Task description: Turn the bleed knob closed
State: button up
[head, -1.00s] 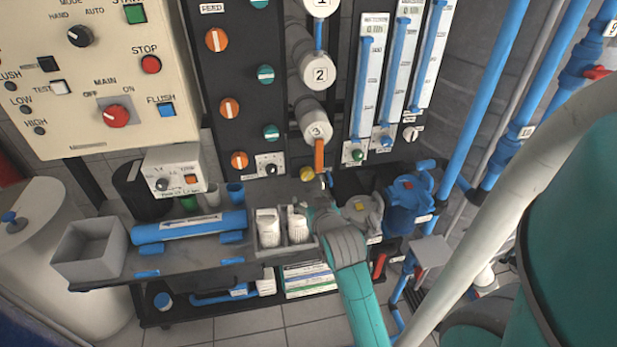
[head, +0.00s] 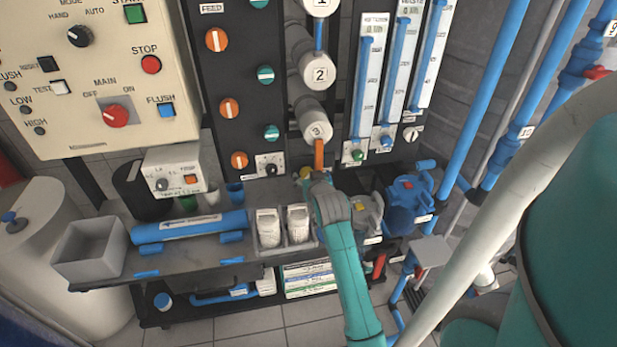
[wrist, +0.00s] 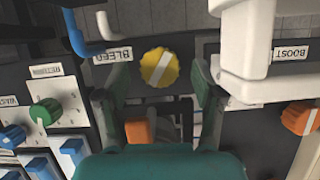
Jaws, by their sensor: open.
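The bleed knob (wrist: 160,67) is a round yellow knob with a white line across it, tilted a little from upright in the wrist view. An upside-down BLEED label (wrist: 113,55) is left of it. In the head view only a sliver of the yellow knob (head: 305,172) shows beyond my gripper (head: 314,184). In the wrist view my gripper (wrist: 154,78) is open, with one dark green finger on each side of the knob and visible gaps between. I cannot tell how far the fingertips are from the panel.
An orange handle (head: 319,153) hangs just above the knob, below the white housing marked 3 (head: 317,130); the handle's orange end (wrist: 138,131) is close to my left finger in the wrist view. White bottles (head: 269,228) stand below.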

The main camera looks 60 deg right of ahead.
jog(key=shift+w+d+f, duration=0.1)
jog(key=shift+w+d, duration=0.05)
jog(key=shift+d, duration=0.05)
jog(key=c, duration=1.1)
jog(key=shift+c, duration=0.2)
jog(key=shift+m, duration=0.3)
jog(key=shift+s+d+f+m+t+y, duration=0.1)
jog(key=shift+m+t+y, duration=0.35)
jog(key=shift+m+t, duration=0.7)
jog(key=shift+s+d+m+t+y, duration=0.1)
jog(key=shift+m+t+y, duration=0.45)
jog(key=shift+m, duration=1)
